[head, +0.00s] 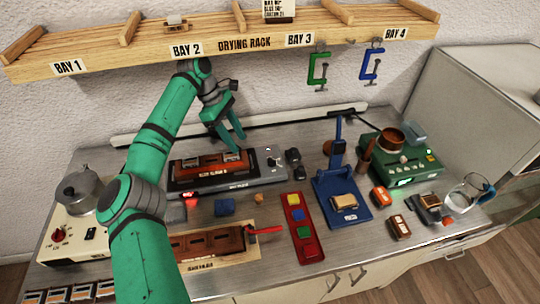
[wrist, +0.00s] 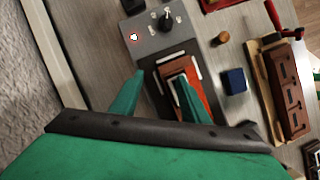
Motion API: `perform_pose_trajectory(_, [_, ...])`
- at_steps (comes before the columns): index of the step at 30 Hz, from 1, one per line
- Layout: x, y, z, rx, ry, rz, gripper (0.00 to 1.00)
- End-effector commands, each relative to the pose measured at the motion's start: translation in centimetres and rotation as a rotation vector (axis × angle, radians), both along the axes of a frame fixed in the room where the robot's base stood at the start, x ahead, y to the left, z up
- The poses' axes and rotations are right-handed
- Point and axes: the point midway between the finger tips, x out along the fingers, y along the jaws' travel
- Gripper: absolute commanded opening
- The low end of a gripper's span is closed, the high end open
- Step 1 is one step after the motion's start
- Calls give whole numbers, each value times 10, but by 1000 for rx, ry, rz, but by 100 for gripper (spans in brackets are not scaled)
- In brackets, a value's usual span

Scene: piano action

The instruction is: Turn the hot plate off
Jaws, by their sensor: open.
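My gripper (head: 230,143) is open and empty, well to the right of that box. It hangs above a long grey unit (head: 262,160) holding a red-brown block (head: 208,164). The cream box is outside the wrist view.
A wooden drying rack (head: 225,45) runs along the wall above. A green unit (head: 405,163) with a brown pot stands at the right. A blue stand (head: 340,190), a red tray (head: 303,230) and a brown block (head: 208,243) crowd the bench. My arm crosses the left side.

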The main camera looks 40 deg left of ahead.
Motion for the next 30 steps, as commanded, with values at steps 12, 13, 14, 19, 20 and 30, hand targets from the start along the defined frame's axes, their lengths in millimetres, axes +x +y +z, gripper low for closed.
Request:
perform_pose_trajectory(12, [27, -76, 0, 0, -3, -6, 42])
perform_pose_trajectory(13, [29, -82, 0, -2, -2, -5, 42])
perform_pose_trajectory(14, [31, -87, 0, -1, -2, -5, 42])
perform_pose_trajectory(19, [36, -101, -20, -3, 0, -2, 42])
perform_pose_trajectory(20, [36, -103, -24, -2, 1, -2, 42])
perform_pose_trajectory(30, [39, -110, -46, 0, 0, 0, 42])
